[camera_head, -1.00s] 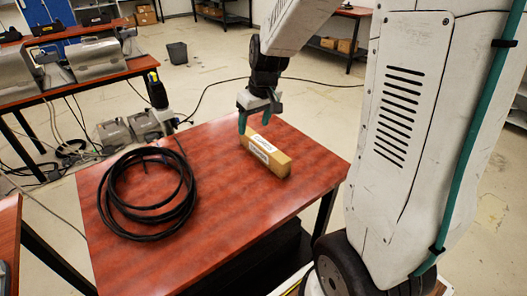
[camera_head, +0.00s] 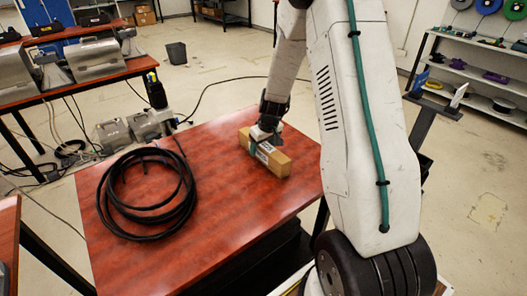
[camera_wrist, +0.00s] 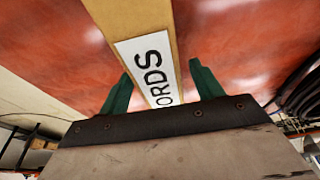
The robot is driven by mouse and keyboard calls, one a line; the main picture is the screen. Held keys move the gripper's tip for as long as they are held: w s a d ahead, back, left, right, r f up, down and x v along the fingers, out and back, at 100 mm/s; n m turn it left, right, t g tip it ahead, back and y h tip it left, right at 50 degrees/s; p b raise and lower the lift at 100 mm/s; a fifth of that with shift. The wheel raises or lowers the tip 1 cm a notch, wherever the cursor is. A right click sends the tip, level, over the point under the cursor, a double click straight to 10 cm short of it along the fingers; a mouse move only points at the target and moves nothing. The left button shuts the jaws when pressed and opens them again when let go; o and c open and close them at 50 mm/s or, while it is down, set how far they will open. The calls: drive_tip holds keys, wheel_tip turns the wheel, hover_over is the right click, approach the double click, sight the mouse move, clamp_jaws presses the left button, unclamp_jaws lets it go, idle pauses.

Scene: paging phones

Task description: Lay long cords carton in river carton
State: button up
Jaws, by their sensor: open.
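The long cords carton (camera_head: 276,160) is a narrow brown box with a white label, lying on the red-brown table. In the wrist view the carton (camera_wrist: 130,18) shows a label with the letters "ORDS". No river carton can be made out in these frames.
A coil of black cable (camera_head: 148,200) lies on the left of the table (camera_head: 235,215). Another table (camera_head: 110,73) with grey machines stands at the back left. Shelves (camera_head: 480,75) stand at the right. The table front is clear.

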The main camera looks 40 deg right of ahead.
drive_tip(key=shift+w+f, duration=0.15)
drive_tip(key=shift+f, duration=0.35)
drive_tip(key=c, duration=1.4)
drive_tip(key=shift+r, duration=0.1)
drive_tip(key=shift+c, duration=0.2)
